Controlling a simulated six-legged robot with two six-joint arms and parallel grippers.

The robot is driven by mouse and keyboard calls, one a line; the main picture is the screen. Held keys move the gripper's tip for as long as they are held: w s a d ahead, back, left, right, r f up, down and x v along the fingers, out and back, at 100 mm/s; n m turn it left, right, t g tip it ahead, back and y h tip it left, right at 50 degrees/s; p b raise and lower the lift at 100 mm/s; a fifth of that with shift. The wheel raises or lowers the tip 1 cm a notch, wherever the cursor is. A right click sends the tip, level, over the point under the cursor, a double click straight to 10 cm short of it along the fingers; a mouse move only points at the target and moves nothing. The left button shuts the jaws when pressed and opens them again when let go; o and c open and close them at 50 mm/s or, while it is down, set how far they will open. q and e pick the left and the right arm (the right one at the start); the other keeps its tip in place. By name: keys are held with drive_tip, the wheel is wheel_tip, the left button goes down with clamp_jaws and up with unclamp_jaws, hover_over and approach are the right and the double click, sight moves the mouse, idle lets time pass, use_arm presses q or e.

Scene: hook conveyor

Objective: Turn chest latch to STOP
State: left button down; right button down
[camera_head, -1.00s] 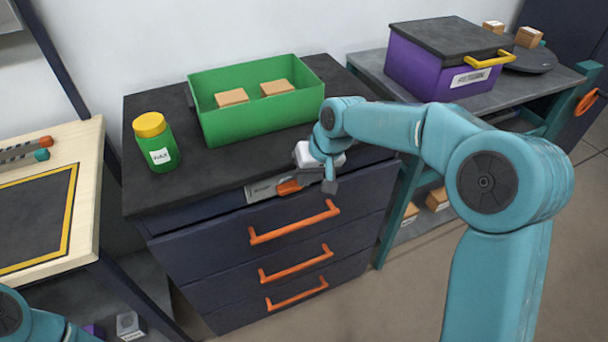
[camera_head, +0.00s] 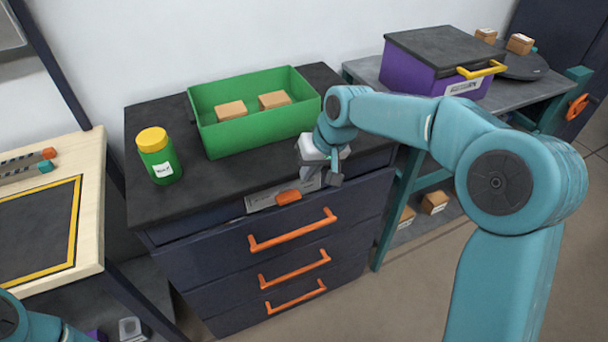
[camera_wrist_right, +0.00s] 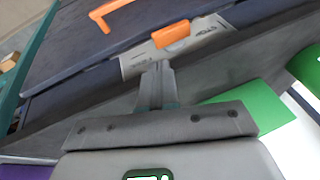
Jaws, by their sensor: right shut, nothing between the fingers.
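The chest (camera_head: 250,225) is a dark unit of drawers with a grey latch plate (camera_head: 261,203) along its top front edge. The orange latch (camera_head: 288,197) lies on this plate. In the right wrist view the latch (camera_wrist_right: 171,33) sits mid-plate, roughly along its length; the small print at the plate's ends is hard to read. My right gripper (camera_head: 334,179) is shut and empty, just right of the latch. In the wrist view its fingertips (camera_wrist_right: 158,68) are at the plate's edge, close below the latch; contact cannot be told. My left gripper is out of view.
A green bin (camera_head: 255,135) with two small boxes and a green jar with a yellow lid (camera_head: 158,157) stand on the chest top. Orange drawer handles (camera_head: 293,230) stick out below the latch. A purple box (camera_head: 425,70) stands on the right bench.

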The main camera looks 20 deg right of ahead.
drive_tip(key=s+d+r, duration=0.2)
drive_tip(key=d+r, duration=0.2)
drive_tip(key=r, duration=0.2)
drive_tip(key=shift+s+d, duration=0.25)
drive_tip(key=shift+r, duration=0.1)
